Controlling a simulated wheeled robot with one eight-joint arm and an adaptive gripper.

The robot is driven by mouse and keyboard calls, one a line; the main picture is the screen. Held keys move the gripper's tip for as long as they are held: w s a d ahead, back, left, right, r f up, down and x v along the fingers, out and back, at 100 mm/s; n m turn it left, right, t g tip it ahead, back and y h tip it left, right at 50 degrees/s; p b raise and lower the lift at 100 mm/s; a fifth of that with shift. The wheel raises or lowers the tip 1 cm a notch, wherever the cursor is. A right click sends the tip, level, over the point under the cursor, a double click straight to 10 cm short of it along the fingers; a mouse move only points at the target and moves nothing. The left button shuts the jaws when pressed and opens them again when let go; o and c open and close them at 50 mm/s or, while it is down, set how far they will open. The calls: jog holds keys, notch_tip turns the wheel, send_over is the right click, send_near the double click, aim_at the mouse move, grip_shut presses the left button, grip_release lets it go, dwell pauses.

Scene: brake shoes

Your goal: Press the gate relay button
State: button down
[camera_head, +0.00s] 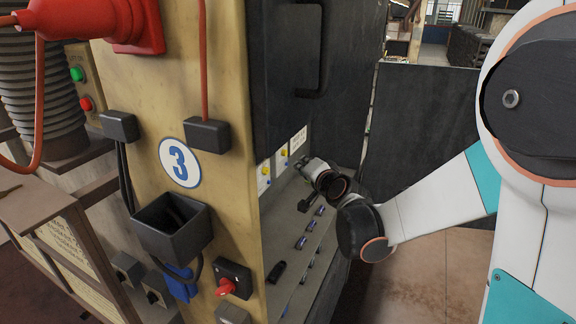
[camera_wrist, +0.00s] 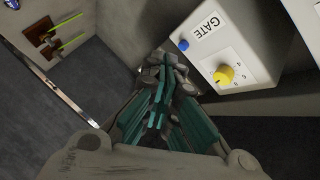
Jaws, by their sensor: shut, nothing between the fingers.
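The gate relay box is a white box in the wrist view with a label reading GATE (camera_wrist: 207,26). On its face are a small blue button (camera_wrist: 183,44) and a yellow knob (camera_wrist: 223,74) with a numbered scale. My gripper (camera_wrist: 163,72) is shut and empty, its teal-padded fingers together. Its tips appear just left of and below the blue button in the picture; a gap shows, but I cannot tell its depth. In the head view my wrist reaches the cabinet's side recess, where small white boxes (camera_head: 264,177) with yellow knobs are mounted; their labels are too small to read.
The tan cabinet (camera_head: 178,95), marked 3, has a red switch (camera_head: 229,287) and a black bin (camera_head: 172,224) on its front. A row of blue-tipped parts lines the recess shelf (camera_head: 296,275). A dark door with a handle (camera_head: 318,50) hangs above. Open floor lies right.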

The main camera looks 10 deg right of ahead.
jog(key=s+d, duration=0.1)
jog(key=d, duration=0.1)
jog(key=s+d, duration=0.2)
dwell(0.6)
dwell(0.5)
jog(key=s+a+r+n+g, duration=0.1)
jog(key=s+a+n+g, duration=0.15)
jog(key=s, duration=0.45)
jog(key=s+a+r+n+g, duration=0.1)
jog(key=s+a+n+g, duration=0.15)
jog(key=s, duration=0.45)
jog(key=s+d+f+n+g+h, duration=0.1)
jog(key=s+f+n, duration=0.1)
jog(key=s, duration=0.7)
jog(key=s+d+f+n+g+h, duration=0.1)
jog(key=s+d+f+n+g, duration=0.1)
jog(key=s, duration=0.7)
jog(key=shift+s+f+n+h, duration=0.25)
jog(key=shift+f+n+h, duration=0.05)
jog(key=shift+d, duration=0.1)
